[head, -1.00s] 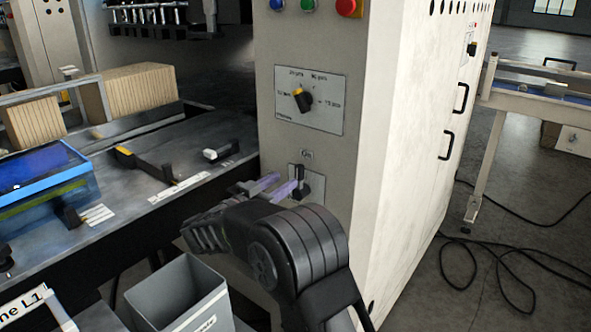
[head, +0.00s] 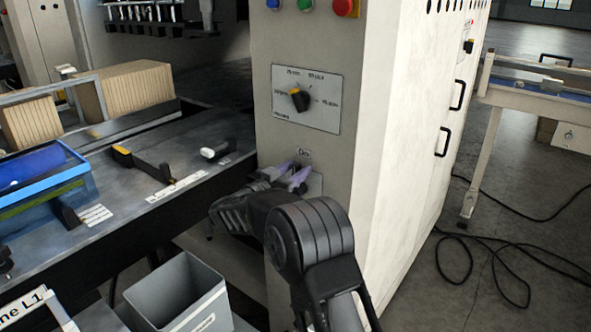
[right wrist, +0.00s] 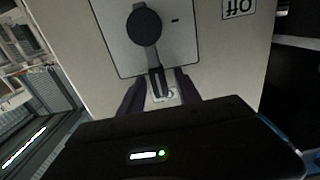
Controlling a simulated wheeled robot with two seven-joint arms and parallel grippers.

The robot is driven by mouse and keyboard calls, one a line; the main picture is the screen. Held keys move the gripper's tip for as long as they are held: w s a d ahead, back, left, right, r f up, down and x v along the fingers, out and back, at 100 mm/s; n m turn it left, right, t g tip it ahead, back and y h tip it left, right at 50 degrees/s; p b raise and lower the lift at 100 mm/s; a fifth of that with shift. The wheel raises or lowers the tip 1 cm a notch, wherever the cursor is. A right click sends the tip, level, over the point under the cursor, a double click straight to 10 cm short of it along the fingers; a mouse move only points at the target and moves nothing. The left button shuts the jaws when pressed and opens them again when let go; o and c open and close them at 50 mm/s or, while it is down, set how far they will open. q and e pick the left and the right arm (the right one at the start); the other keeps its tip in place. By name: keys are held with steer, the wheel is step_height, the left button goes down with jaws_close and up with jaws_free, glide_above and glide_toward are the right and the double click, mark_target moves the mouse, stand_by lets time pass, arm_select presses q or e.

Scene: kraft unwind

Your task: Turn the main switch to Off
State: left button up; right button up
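The main switch (right wrist: 143,26) is a black round knob with a lever, set on a light plate (right wrist: 112,40) low on the cabinet front. Its lever points toward the On label (head: 304,153). The wrist view is upside down, and an upside-down Off label (right wrist: 238,8) shows beside the plate. My right gripper (head: 289,175) is at the switch, fingers apart. In the right wrist view the fingers (right wrist: 159,90) stand on either side of the lever's end, with visible gaps. In the head view the gripper hides the knob. My left gripper is not in view.
A rotary selector (head: 299,99) with a yellow mark sits above the switch, and coloured buttons (head: 343,7) sit higher. A grey bin (head: 180,297) stands below left. A dark bench (head: 130,200) with a blue tray (head: 45,185) lies left. Cables (head: 470,255) lie on the floor right.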

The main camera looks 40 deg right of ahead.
steer(key=shift+c, duration=0.6)
jaws_close()
stand_by(0.8)
